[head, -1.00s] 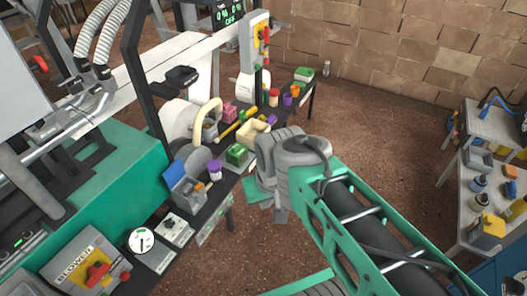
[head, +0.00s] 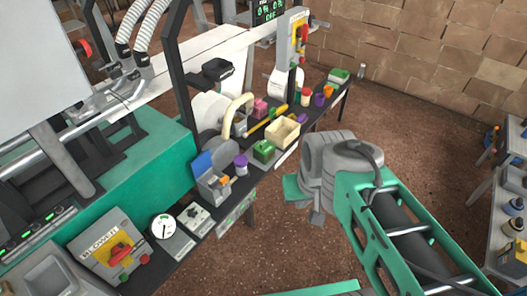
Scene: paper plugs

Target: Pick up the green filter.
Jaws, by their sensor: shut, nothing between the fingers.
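A small green block-like thing (head: 264,150) sits on the narrow dark bench, beside a cream open box. A green-topped item (head: 339,75) lies at the bench's far end. I cannot tell for sure which of them is the filter. My gripper (head: 318,217) hangs below my grey wrist, to the right of the bench and apart from both green things. It is small in the picture and partly hidden by the wrist; it looks shut and holds nothing.
The cream box (head: 282,132), a purple-capped jar (head: 241,164), a blue-and-grey holder (head: 212,180) and a yellow-handled tool (head: 268,118) crowd the bench. A blower switch panel (head: 110,245) stands at the near left. The brown floor (head: 420,150) right of the bench is open.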

